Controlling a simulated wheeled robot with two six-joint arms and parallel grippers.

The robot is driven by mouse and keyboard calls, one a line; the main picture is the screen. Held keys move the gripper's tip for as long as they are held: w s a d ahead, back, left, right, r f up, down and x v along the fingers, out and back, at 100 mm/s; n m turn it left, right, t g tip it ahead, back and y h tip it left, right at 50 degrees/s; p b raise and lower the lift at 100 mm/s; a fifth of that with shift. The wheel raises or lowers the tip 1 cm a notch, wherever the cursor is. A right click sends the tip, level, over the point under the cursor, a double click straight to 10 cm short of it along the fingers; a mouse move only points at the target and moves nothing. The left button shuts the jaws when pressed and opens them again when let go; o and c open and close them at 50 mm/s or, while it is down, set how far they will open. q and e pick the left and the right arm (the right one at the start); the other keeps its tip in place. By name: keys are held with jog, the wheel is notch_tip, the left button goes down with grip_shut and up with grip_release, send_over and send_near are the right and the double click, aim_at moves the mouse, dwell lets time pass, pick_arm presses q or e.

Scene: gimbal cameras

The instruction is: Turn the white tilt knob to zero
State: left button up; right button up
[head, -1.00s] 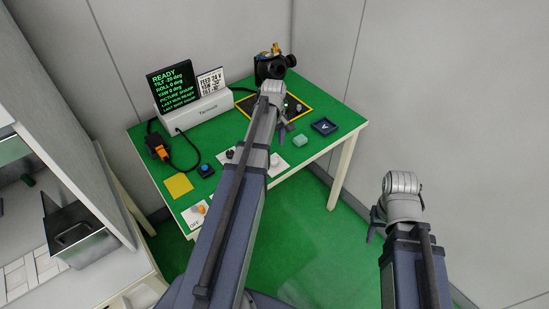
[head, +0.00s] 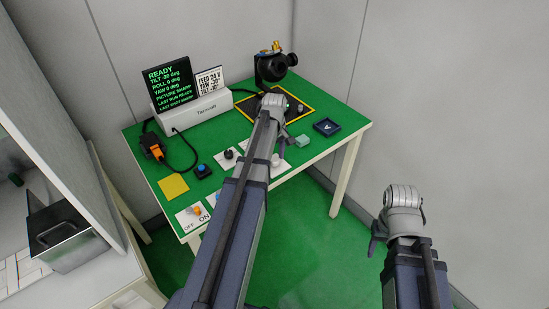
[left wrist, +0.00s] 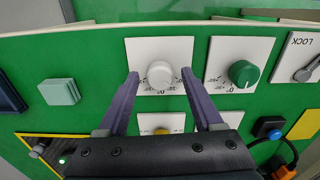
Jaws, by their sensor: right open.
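The white tilt knob (left wrist: 160,74) sits on a white square plate with a printed scale in the left wrist view; it also shows in the head view (head: 275,159) near the table's front edge. My left gripper (left wrist: 159,77) is open, with one finger on each side of the knob and a visible gap to it. In the head view its arm reaches over the table and hides part of the panels. The screen (head: 171,89) reads READY, with tilt about -20 deg, roll 0 and yaw 0. My right gripper (head: 374,232) is open and empty, off the table's right side.
A green knob (left wrist: 243,73) is beside the white one, and a yellow knob (left wrist: 162,131) is partly hidden by my gripper. A pale green block (head: 302,141) and a dark blue tray (head: 327,127) lie to the right. A black camera (head: 272,66) stands at the back.

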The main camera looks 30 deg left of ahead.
pick_arm(q)
grip_shut()
dwell(0.3)
dwell(0.3)
jog(key=m, duration=1.1)
jog(key=shift+m, duration=0.3)
dwell(0.4)
jog(key=shift+o, duration=0.7)
grip_release()
